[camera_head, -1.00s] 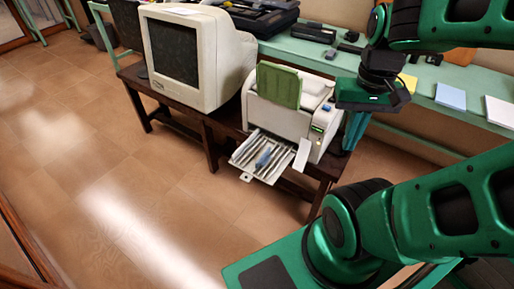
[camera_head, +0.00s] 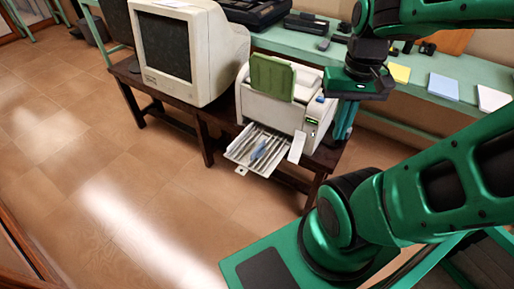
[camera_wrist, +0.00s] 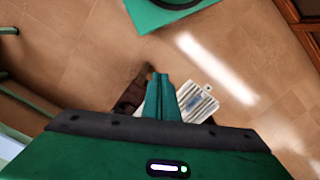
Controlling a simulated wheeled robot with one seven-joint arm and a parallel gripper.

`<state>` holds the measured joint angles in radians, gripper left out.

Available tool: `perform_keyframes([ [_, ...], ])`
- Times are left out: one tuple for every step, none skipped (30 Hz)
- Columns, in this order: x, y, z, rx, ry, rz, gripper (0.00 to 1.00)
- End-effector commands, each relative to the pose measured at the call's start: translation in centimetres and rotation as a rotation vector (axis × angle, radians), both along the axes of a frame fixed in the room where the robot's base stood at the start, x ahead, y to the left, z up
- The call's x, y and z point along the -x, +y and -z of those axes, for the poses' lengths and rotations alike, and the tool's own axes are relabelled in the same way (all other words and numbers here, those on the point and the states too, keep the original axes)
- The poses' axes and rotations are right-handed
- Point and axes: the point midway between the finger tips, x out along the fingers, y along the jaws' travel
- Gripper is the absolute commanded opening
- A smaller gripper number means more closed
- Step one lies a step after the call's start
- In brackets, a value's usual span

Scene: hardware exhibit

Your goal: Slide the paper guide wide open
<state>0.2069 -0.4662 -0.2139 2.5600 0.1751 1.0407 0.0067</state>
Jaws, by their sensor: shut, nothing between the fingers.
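The white printer (camera_head: 297,114) stands on a dark wooden bench with its slatted front tray (camera_head: 243,152) pulled out. A green panel (camera_head: 272,78) stands up at the printer's top. My gripper (camera_head: 340,136) points down at the printer's right side, apart from the guide. In the wrist view its teal fingers (camera_wrist: 158,78) are together and empty, with the tray just to their right.
An old computer monitor (camera_head: 180,50) stands left of the printer on the bench (camera_head: 203,135). Behind is a green table (camera_head: 395,99) with note pads and dark devices. A white flap (camera_head: 297,147) hangs at the tray's right. The floor in front is clear.

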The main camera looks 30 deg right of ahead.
Motion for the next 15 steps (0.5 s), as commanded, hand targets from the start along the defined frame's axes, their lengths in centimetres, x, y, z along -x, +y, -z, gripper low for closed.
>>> perform_keyframes([
  [0.0,0.0,0.0,0.0,0.0,0.0,0.0],
  [0.0,0.0,0.0,0.0,0.0,0.0,0.0],
  [0.0,0.0,0.0,0.0,0.0,0.0,0.05],
  [0.0,0.0,0.0,0.0,0.0,0.0,0.12],
  [0.5,0.0,-0.3,0.001,-0.005,0.001,0.19],
  [0.9,-0.1,-0.5,0.004,-0.012,0.004,0.25],
  [0.7,-0.1,-0.5,0.007,-0.011,0.008,0.25],
  [0.4,-0.2,-0.5,0.012,-0.009,0.015,0.25],
  [-0.3,-0.4,-0.4,0.019,-0.006,0.025,0.25],
  [-0.9,-0.6,-0.3,0.027,-0.002,0.034,0.25],
  [-1.6,-0.7,-0.2,0.035,0.003,0.044,0.25],
  [-2.7,-1.0,0.1,0.046,0.008,0.061,0.25],
  [-3.6,-1.1,0.3,0.056,0.01,0.074,0.25],
  [-4.5,-1.3,0.5,0.064,0.012,0.087,0.25],
  [-5.8,-1.4,0.9,0.076,0.014,0.104,0.25],
])
